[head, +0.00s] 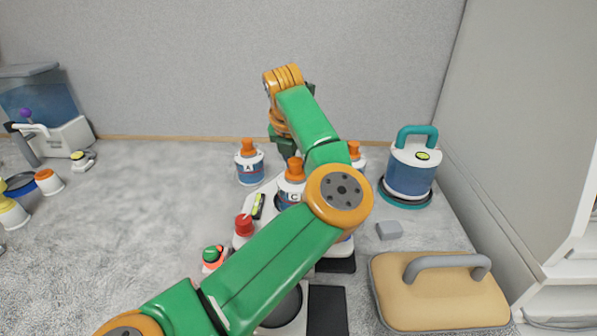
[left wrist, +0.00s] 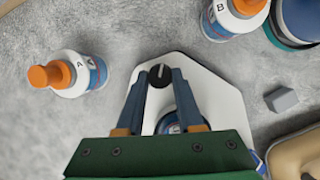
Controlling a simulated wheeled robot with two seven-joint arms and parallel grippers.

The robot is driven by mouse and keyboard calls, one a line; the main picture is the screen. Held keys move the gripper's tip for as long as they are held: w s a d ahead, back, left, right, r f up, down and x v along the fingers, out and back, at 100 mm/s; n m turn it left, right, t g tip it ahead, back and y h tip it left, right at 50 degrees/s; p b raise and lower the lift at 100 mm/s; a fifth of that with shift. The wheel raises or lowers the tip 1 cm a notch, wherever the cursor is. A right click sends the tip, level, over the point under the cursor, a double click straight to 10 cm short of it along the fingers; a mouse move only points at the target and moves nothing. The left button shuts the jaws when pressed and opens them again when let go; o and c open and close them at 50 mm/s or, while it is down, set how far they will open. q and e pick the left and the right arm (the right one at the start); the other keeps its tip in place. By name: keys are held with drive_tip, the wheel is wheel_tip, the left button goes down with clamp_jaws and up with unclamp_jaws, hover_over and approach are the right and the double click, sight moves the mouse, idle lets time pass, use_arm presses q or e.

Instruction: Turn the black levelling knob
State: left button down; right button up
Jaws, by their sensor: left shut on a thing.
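The black levelling knob (left wrist: 160,75) shows in the left wrist view, a round black cap with a pale line on top. It sits near one end of a white base plate (left wrist: 218,100). My left gripper (left wrist: 161,76) is shut on the knob, with one finger on each side. In the head view my left gripper (head: 287,148) points down behind bottle C (head: 291,193), and my green and orange arm covers much of the white base. The knob is hidden in the head view. My right gripper is not in view.
Orange-capped bottle A (head: 249,166) stands left of the gripper; bottle B (left wrist: 235,18) stands on the other side. A blue canister with a teal handle (head: 410,170), a grey block (head: 389,230) and a tan handled lid (head: 440,295) are at right. The grey table is clear at centre-left.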

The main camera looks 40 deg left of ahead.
use_arm(q)
drive_tip(key=shift+a+m+h+b, duration=0.1)
drive_tip(key=shift+m+h+b, duration=0.4)
drive_tip(key=shift+m, duration=0.4)
drive_tip(key=shift+r, duration=0.1)
drive_tip(key=c, duration=0.5)
unclamp_jaws()
drive_tip(key=shift+c, duration=0.2)
drive_tip(key=v, duration=0.7)
drive_tip(key=shift+b, duration=0.45)
